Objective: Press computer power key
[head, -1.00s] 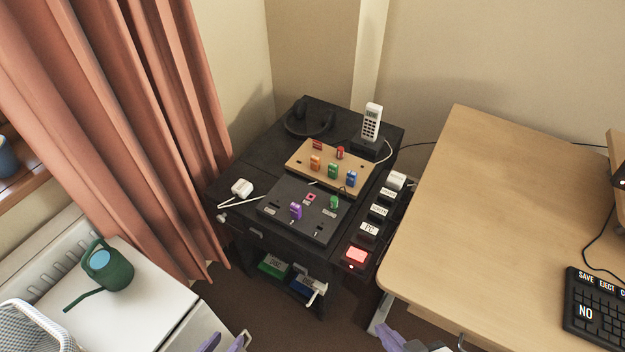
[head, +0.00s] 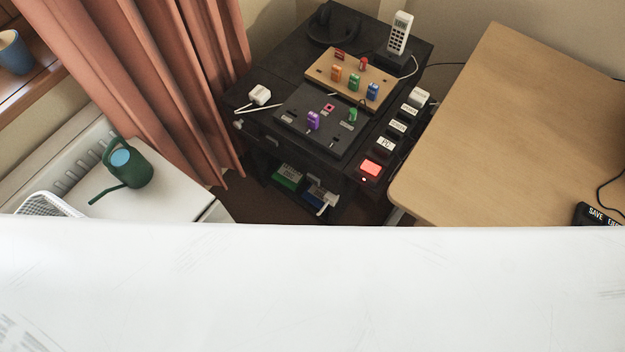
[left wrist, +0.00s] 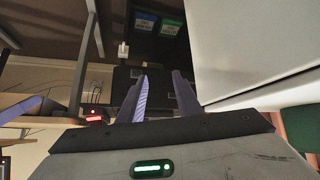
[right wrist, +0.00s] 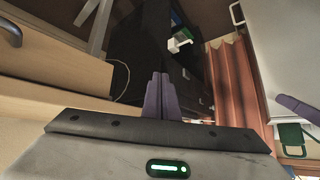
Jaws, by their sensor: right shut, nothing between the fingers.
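A black strip of labelled keys runs along the right edge of the dark cabinet (head: 262,75) in the head view. One white label reads PC (head: 386,144). Below it, at the strip's near end, is a red lit key (head: 370,168). A red light (left wrist: 95,118) also shows in the left wrist view. My left gripper (left wrist: 161,75) has its purple fingers apart, with nothing between them, facing the cabinet. My right gripper (right wrist: 160,76) has its fingers together and empty, in front of the dark cabinet side. Neither gripper shows in the head view, and neither visibly touches a key.
A large white surface hides the head view's lower part. A wooden desk (head: 500,130) stands right of the cabinet, with a keyboard (head: 597,215) partly hidden. Toggle panels, a phone (head: 399,33) and a white adapter (head: 259,95) crowd the cabinet top. A green watering can (head: 130,165) is left.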

